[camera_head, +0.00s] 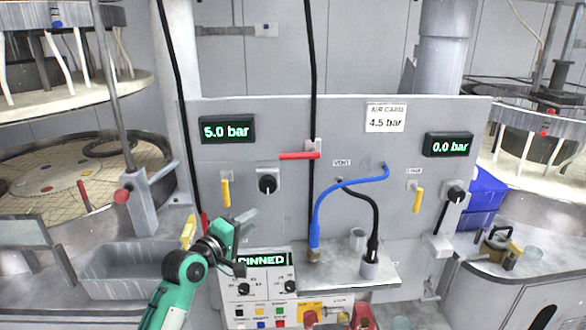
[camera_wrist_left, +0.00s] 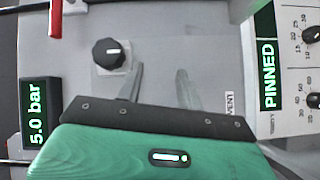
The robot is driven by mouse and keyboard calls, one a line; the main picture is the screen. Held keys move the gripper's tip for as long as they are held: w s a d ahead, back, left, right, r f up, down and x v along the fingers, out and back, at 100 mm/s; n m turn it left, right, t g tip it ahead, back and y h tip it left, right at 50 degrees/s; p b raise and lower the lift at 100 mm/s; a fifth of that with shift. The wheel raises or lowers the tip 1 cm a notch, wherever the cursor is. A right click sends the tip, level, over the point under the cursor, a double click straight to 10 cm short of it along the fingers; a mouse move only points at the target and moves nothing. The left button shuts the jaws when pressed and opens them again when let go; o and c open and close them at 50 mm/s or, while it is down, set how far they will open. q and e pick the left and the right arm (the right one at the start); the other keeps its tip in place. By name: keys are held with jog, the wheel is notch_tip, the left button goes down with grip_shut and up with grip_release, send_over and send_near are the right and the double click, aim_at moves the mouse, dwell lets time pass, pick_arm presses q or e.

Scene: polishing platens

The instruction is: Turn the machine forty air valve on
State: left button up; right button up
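My left gripper (camera_head: 246,218) is in front of the grey panel (camera_head: 350,108), below the left knob and above the control box. In the left wrist view its two fingers (camera_wrist_left: 160,85) stand apart with nothing between them. A yellow lever (camera_head: 226,193) hangs down on the panel's left, and another yellow lever (camera_head: 419,200) hangs down on the right. A red lever (camera_head: 300,156) lies horizontal at the centre. The small labels are too blurred to tell which lever is machine forty's. My right gripper is not in view.
The left display (camera_head: 227,130) reads 5.0 bar and the right display (camera_head: 449,145) 0.0 bar. A card (camera_head: 386,117) reads 4.5 bar. Black knobs (camera_head: 268,182) (camera_head: 455,193) flank the blue hose (camera_head: 316,220) and black hose (camera_head: 375,218). The control box (camera_head: 262,287) shows PINNED.

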aim_at(289, 157)
pick_arm(q)
jog(key=s+d+r+h+p, duration=0.1)
jog(key=s+r+h, duration=0.1)
jog(key=r, duration=0.5)
jog(key=s+d+r+h, duration=0.1)
jog(key=s+d+r, duration=0.1)
jog(key=r, duration=0.5)
jog(key=shift+m, duration=0.4)
jog(key=p+x, duration=0.2)
jog(key=x, duration=0.4)
jog(key=p+x, duration=0.2)
jog(key=x, duration=0.4)
jog(key=shift+a+r, duration=0.15)
jog(key=shift+r, duration=0.05)
jog(key=shift+w+d+p, duration=0.35)
jog(key=shift+w+p, duration=0.05)
grip_shut()
